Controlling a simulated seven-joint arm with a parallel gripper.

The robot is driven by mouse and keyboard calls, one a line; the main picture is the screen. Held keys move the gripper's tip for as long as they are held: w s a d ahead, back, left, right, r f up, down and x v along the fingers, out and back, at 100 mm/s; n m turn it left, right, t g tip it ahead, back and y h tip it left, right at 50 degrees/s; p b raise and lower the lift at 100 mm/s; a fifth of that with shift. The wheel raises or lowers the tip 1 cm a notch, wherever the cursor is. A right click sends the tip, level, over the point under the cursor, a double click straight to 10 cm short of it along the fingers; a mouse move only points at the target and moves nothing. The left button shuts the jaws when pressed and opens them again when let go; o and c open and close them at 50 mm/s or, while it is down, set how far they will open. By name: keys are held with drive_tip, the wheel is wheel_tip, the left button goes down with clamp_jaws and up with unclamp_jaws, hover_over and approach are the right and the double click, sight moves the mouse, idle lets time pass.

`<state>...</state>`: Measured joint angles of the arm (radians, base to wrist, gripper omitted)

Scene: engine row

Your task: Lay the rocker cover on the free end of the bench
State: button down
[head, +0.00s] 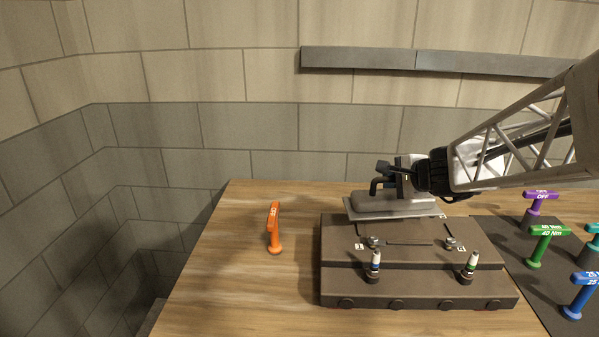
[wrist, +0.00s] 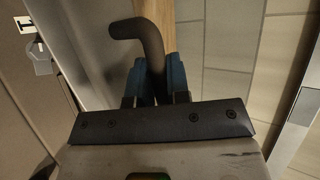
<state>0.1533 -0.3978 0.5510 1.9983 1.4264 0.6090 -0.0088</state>
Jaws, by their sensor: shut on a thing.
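The rocker cover (head: 392,204) is a light grey, flanged lid over the back of the dark engine block (head: 420,288). Whether it touches the block or hangs above it, I cannot tell. A black bent pipe (wrist: 147,40) stands up from it. My gripper (head: 388,180) is above the cover, and its blue fingers (wrist: 155,85) in the wrist view are shut on the pipe. The grey cover (wrist: 95,40) fills the upper left there. The wooden bench (head: 225,290) has its open end at the left.
An orange T-handle tool (head: 274,230) stands on the left part of the bench. Two upright plugs (head: 374,266) (head: 470,266) stand at the block's front. Several coloured T-handles, including a green one (head: 545,245), stand on the dark mat (head: 515,275) at right. A stone wall (head: 270,130) rises behind.

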drive_tip(key=s+a+f+n+g+y, duration=0.2)
drive_tip(key=s+a+f+n+g, duration=0.1)
drive_tip(key=s+a, duration=0.5)
drive_tip(key=s+a+f+n+g+y, duration=0.2)
drive_tip(key=s+a+f+n+g, duration=0.15)
drive_tip(key=s+a, duration=0.5)
drive_tip(key=s+a+f+n+g+y, duration=0.15)
drive_tip(key=s+a+n, duration=0.35)
drive_tip(key=a, duration=0.6)
drive_tip(key=s+f+g, duration=0.2)
drive_tip(key=s+f, duration=0.3)
drive_tip(key=s, duration=0.4)
drive_tip(key=shift+s+d+f, duration=0.15)
drive_tip(key=shift+s+f, duration=0.05)
drive_tip(key=shift+s, duration=0.2)
drive_tip(key=shift+n, duration=0.25)
drive_tip(key=w+a+f, duration=0.1)
drive_tip(key=w+a, duration=0.9)
drive_tip(key=w, duration=0.2)
drive_tip(key=shift+w+f, duration=0.25)
drive_tip(key=shift+w, duration=0.05)
drive_tip(key=shift+f, duration=0.1)
drive_tip(key=shift+f, duration=1.6)
